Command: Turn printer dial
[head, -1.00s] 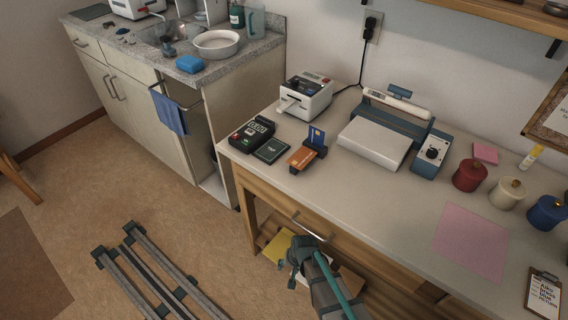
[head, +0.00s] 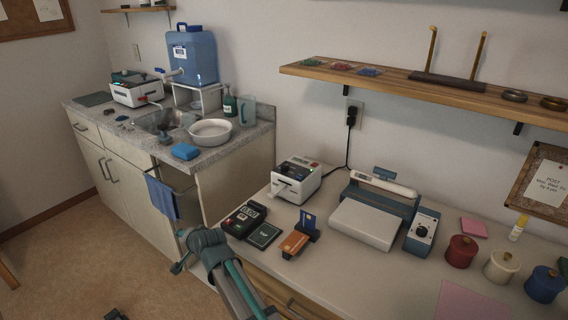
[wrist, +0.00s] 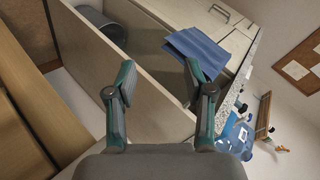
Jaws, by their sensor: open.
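A black round dial (head: 421,232) shows on the front of a blue-and-white box at the right end of a flat machine (head: 366,222) with a white plate. A small white printer-like device (head: 296,180) with a paper strip at its front stands further left on the desk. I cannot tell which machine the task calls the printer. My gripper (head: 183,258) is in front of the desk's left end, well left of both machines. In the wrist view my gripper (wrist: 160,78) is open and empty, facing the cabinet side and a blue cloth (wrist: 199,50). No dial shows there.
On the desk (head: 340,275) are a card terminal (head: 244,219), a card holder (head: 300,238), and red (head: 461,251), cream and blue jars. A wooden shelf (head: 430,88) overhangs the back. A sink counter (head: 205,163) stands at left.

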